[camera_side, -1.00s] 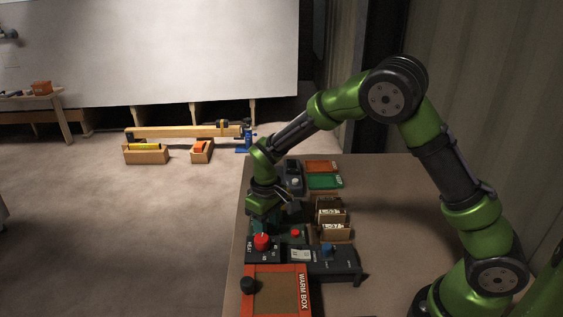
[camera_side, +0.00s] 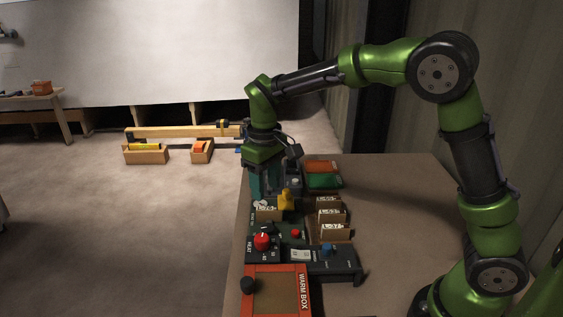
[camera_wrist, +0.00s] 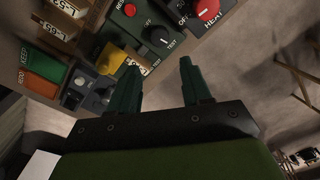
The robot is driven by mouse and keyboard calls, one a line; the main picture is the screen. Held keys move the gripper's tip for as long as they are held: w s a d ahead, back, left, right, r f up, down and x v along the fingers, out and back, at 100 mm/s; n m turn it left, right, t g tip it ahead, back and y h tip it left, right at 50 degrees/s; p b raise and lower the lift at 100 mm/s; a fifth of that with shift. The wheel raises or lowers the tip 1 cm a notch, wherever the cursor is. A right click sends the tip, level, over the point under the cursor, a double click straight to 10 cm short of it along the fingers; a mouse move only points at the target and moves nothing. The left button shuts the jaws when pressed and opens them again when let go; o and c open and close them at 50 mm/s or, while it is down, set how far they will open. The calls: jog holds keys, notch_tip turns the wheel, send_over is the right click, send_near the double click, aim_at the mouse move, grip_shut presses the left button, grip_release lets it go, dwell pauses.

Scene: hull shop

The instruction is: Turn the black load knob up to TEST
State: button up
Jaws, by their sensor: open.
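The black load knob (camera_wrist: 160,37) sits on a dark green panel in the wrist view, with a short white mark on its face. The word TEST is readable near it, but I cannot tell exactly which label the mark meets. In the side view my gripper (camera_side: 268,188) is over the far part of the bench row, beyond the green panel, apart from the knob.
A red HEAT knob (camera_wrist: 207,9) and a red button (camera_wrist: 130,10) flank the black knob. A yellow part (camera_side: 286,199) stands near my gripper. Small cardboard boxes (camera_side: 331,217), green and orange bins (camera_side: 323,181) and the warm box (camera_side: 300,295) line the bench. The right side is clear.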

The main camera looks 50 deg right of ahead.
notch_tip(320, 180, up, 4)
dwell(0.4)
